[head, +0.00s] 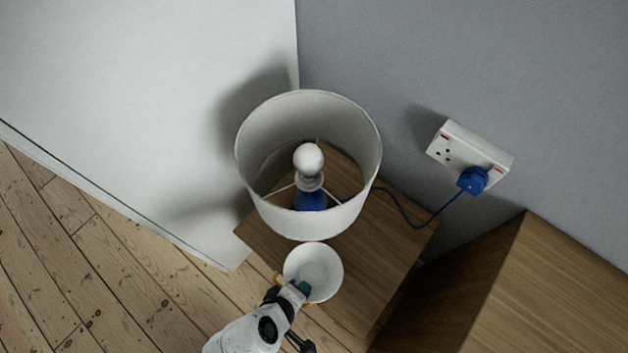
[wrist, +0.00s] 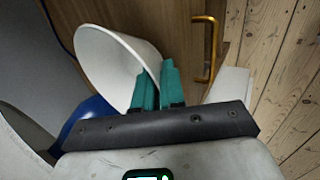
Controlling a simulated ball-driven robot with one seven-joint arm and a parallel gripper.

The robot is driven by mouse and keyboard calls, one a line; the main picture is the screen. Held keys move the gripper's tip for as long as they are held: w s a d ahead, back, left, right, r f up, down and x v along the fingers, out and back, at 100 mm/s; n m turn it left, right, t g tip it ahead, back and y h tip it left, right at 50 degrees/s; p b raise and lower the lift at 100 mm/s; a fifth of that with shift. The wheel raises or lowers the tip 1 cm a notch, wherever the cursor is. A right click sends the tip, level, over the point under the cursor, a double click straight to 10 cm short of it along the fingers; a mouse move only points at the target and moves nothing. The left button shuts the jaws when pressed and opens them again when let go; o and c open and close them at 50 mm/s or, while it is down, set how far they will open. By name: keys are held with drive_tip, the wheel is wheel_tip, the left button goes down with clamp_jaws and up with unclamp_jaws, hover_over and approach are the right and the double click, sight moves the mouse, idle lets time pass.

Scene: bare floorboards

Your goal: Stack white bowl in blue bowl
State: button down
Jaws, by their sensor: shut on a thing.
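The white bowl (head: 314,268) shows in the head view over the front of a small wooden table, just below the lamp. My gripper (head: 299,288) comes from the lower left and reaches its near rim. In the wrist view, the teal fingers (wrist: 156,84) are shut on the edge of the white bowl (wrist: 112,62). I cannot tell how far the bowl is above the tabletop. I see no blue bowl that I can make out in either view.
A lamp with a wide white shade (head: 262,215) and blue base (head: 310,201) stands on the wooden table (head: 375,270), close behind the bowl. Its blue cord runs to a wall socket (head: 468,152). Wooden furniture (head: 530,290) stands at right. A brass handle (wrist: 207,50) shows near my fingers.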

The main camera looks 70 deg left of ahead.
sight(330, 256)
drive_tip(key=w+a, duration=0.1)
drive_tip(key=w, duration=0.1)
drive_tip(key=w+a, duration=0.1)
drive_tip(key=w, duration=0.1)
drive_tip(key=w+a, duration=0.2)
drive_tip(key=w, duration=0.1)
drive_tip(key=shift+a, duration=0.1)
drive_tip(key=w+a, duration=0.2)
drive_tip(key=w, duration=0.1)
drive_tip(key=shift+w+a, duration=0.1)
drive_tip(key=shift+w, duration=0.05)
drive_tip(key=shift+f, duration=0.75)
drive_tip(key=c, duration=1.2)
unclamp_jaws()
drive_tip(key=shift+r, duration=0.1)
